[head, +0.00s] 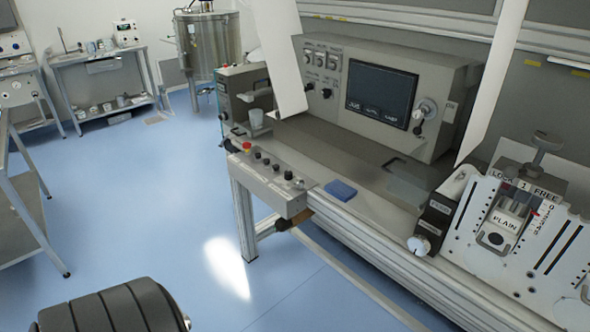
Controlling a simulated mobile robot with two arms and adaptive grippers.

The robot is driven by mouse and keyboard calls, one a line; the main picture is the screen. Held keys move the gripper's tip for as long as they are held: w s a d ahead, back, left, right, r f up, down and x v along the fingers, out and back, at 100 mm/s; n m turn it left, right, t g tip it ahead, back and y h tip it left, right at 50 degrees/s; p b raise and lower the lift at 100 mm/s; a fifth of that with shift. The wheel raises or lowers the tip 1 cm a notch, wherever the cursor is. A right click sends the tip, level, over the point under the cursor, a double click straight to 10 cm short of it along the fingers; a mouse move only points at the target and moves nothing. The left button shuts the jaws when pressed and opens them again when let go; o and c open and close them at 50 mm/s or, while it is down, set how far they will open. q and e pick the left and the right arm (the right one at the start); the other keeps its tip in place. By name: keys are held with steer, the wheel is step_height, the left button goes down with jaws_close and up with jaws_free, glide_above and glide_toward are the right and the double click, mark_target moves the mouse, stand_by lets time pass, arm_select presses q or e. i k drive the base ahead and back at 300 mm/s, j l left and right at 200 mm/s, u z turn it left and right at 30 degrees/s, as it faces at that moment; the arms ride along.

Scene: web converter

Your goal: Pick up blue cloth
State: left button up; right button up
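The blue cloth (341,190) is a small, folded-looking rectangle. It lies flat on the front ledge of the grey machine (310,150), to the right of the row of black knobs. Nothing covers it in the head view. Neither my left gripper nor my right gripper shows in this view.
A control box (268,178) with a red button and black knobs juts out left of the cloth. Blue floor (150,215) is open at left.

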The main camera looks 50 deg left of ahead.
mark_target(344, 193)
steer(key=u, duration=1.15)
